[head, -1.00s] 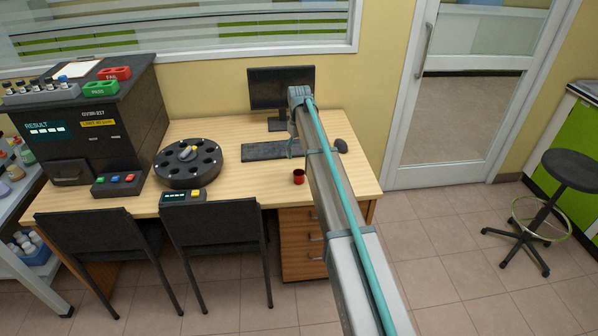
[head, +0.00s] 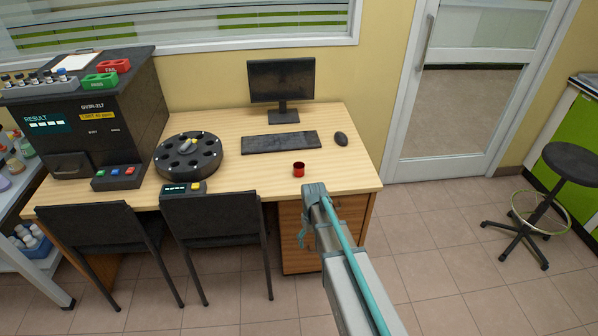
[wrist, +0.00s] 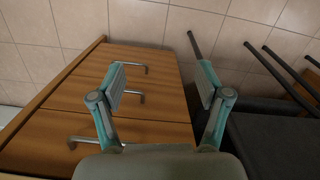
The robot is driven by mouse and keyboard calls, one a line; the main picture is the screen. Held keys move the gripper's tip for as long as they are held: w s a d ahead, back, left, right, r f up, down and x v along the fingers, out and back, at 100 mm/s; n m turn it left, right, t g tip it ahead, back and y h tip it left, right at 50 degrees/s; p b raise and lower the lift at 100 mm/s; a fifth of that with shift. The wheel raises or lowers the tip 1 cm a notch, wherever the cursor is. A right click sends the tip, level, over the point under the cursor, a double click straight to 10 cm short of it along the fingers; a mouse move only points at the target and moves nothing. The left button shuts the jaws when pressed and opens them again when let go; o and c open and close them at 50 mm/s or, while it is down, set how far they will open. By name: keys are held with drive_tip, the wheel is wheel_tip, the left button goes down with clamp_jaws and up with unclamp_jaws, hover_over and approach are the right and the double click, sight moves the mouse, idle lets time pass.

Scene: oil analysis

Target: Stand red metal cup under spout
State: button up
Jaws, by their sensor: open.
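The red metal cup (head: 299,170) stands upright on the wooden desk near its front edge, left of the mouse. My gripper (head: 303,238) is in front of the desk's edge, lower than the cup and apart from it. In the wrist view my gripper (wrist: 160,85) shows its two fingers spread wide with nothing between them. It points down past the drawer unit (wrist: 130,90) toward the floor. The cup is not in the wrist view. I cannot make out a spout in these frames.
On the desk (head: 240,190) are a black round carousel (head: 188,157), a keyboard (head: 281,142), a monitor (head: 281,80) and a mouse (head: 341,138). A dark analyser (head: 85,120) stands at the left. Two black chairs (head: 215,222) stand before the desk.

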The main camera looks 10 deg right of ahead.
drive_tip(key=s+f+g, duration=0.1)
drive_tip(key=s+f, duration=0.4)
drive_tip(key=s, duration=0.5)
drive_tip(key=s+f+m+g, duration=0.1)
drive_tip(key=s+f, duration=0.3)
drive_tip(key=s, duration=0.7)
drive_tip(key=s+f+g, duration=0.1)
drive_tip(key=s+f, duration=0.4)
drive_tip(key=s, duration=0.5)
drive_tip(key=w+a+r+m+t+y+b, duration=0.1)
drive_tip(key=w+r+m+t, duration=0.15)
drive_tip(key=w, duration=0.55)
drive_tip(key=w+a+r+m+t+b, duration=0.1)
drive_tip(key=w+r, duration=0.2)
drive_tip(key=w, duration=0.4)
drive_tip(key=m+t+y, duration=0.3)
drive_tip(key=m+t, duration=1)
drive_tip(key=m, duration=1.6)
approach(302, 171)
drive_tip(key=shift+x, duration=0.8)
drive_tip(key=shift+w, duration=0.25)
drive_tip(key=p+x, duration=0.2)
drive_tip(key=x, duration=0.8)
drive_tip(key=shift+w+a, duration=0.15)
drive_tip(key=shift+a, duration=0.05)
drive_tip(key=c, duration=1.4)
